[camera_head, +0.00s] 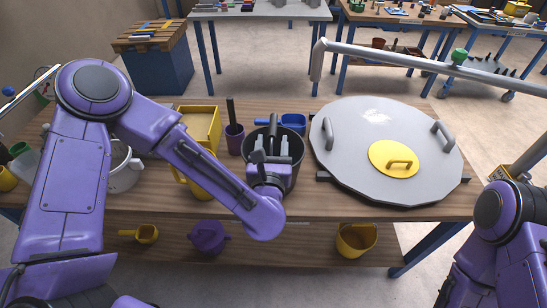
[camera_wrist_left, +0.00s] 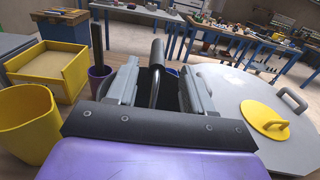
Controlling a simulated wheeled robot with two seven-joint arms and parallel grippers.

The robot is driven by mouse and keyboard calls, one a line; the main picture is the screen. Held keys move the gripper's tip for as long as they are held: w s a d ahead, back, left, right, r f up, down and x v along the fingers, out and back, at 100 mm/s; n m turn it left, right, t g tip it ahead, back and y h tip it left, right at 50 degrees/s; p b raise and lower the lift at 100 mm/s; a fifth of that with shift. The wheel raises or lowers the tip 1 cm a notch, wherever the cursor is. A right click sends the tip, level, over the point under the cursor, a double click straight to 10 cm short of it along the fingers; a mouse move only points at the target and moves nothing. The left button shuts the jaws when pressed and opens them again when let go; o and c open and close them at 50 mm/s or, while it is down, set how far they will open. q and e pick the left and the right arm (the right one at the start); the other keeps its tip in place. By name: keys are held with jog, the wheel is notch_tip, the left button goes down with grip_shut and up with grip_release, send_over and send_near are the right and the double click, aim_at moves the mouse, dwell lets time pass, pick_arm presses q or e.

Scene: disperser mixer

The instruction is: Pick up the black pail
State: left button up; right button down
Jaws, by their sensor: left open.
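The black pail (camera_head: 293,165) stands on the wooden bench, left of the large grey round lid. My left gripper (camera_head: 270,142) is over the pail's opening, with its fingers apart. In the left wrist view the open left gripper (camera_wrist_left: 157,88) has a dark upright handle (camera_wrist_left: 156,62) between its two fingers. I cannot tell whether the fingers touch that handle. The pail's body is mostly hidden behind the gripper in the wrist view. My right arm shows at the lower right of the head view, but its gripper is out of view.
The grey lid (camera_head: 350,150) with a yellow hatch (camera_head: 385,154) lies right of the pail. A purple cup (camera_head: 234,144), a yellow box (camera_head: 203,120) and a blue scoop (camera_head: 292,121) stand close to it. A metal rail (camera_head: 400,59) runs above the lid. Yellow and purple vessels sit on the lower shelf.

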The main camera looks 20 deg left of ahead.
aim_at(273, 129)
pick_arm(q)
jog(key=p+x, duration=0.3)
jog(key=x, duration=0.1)
jog(key=shift+a+r, duration=0.15)
jog(key=shift+w+a+f, duration=0.15)
jog(key=shift+w+f, duration=0.1)
jog(key=shift+w, duration=0.3)
grip_shut()
jog(key=shift+r, duration=0.1)
dwell(0.6)
